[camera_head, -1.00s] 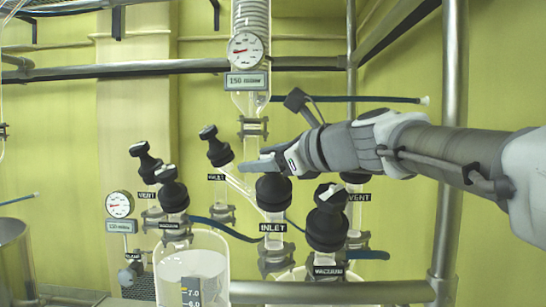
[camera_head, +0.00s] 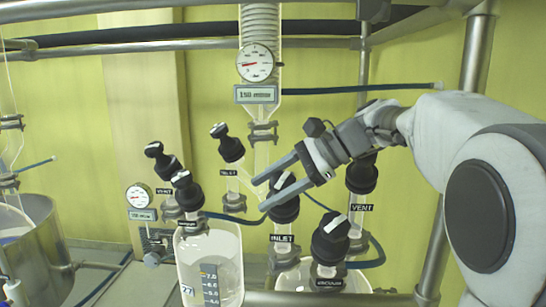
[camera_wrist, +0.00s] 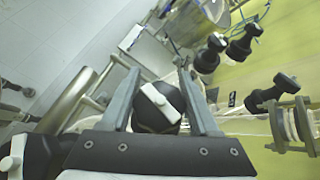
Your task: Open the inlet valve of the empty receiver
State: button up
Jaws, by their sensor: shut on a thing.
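The inlet valve (camera_head: 285,211) has a black knob with a white bar handle and an INLET label below it. It stands above the right-hand glass receiver (camera_head: 300,276), whose contents I cannot make out well. My gripper (camera_head: 262,197) comes in from the right with its two grey fingers around the knob's top. In the wrist view, the knob (camera_wrist: 148,118) with its white bar (camera_wrist: 161,103) sits between the two fingers, and my gripper (camera_wrist: 158,68) is shut on it. The left receiver (camera_head: 214,245) has a printed volume scale and pale contents.
The vacuum valve (camera_head: 331,240) stands close right of the inlet valve, and the vent valve (camera_head: 362,174) behind it. Another angled valve (camera_head: 229,148) is at the left. A gauge (camera_head: 255,62) and a metal rail (camera_head: 180,43) are above. A steel vessel (camera_head: 38,225) is far left.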

jog(key=n+g+p, duration=0.1)
jog(key=p, duration=0.1)
jog(key=n+g+h+p, duration=0.1)
jog(key=p, duration=0.1)
jog(key=shift+s+d+r+h, duration=0.1)
jog(key=shift+s+r+h, duration=0.1)
jog(key=shift+h, duration=0.1)
jog(key=n, duration=0.1)
jog(key=g+h+p, duration=0.1)
jog(key=n+g+p, duration=0.1)
jog(key=shift+s+d+f+n+h, duration=0.2)
jog(key=shift+s+f+n+h, duration=0.1)
jog(key=shift+f+h, duration=0.1)
jog(key=shift+s+d+f+n+g+h, duration=0.15)
jog(key=shift+n+g+h, duration=0.15)
jog(key=shift+n+h, duration=0.25)
jog(key=shift+w+d+f+n+g+h, duration=0.1)
jog(key=shift+n+g+h, duration=0.2)
jog(key=shift+n+h, duration=0.2)
jog(key=shift+s+d+f+n+g+h, duration=0.15)
jog(key=shift+d+n+g+h, duration=0.1)
jog(key=shift+n+h, duration=0.4)
jog(key=shift+s+d+r+n+g+h, duration=0.1)
jog(key=shift+n+g+h, duration=0.15)
jog(key=shift+n+h, duration=0.35)
jog(key=shift+d+f+h, duration=0.1)
jog(key=shift+f+h, duration=0.05)
jog(key=shift+h, duration=0.15)
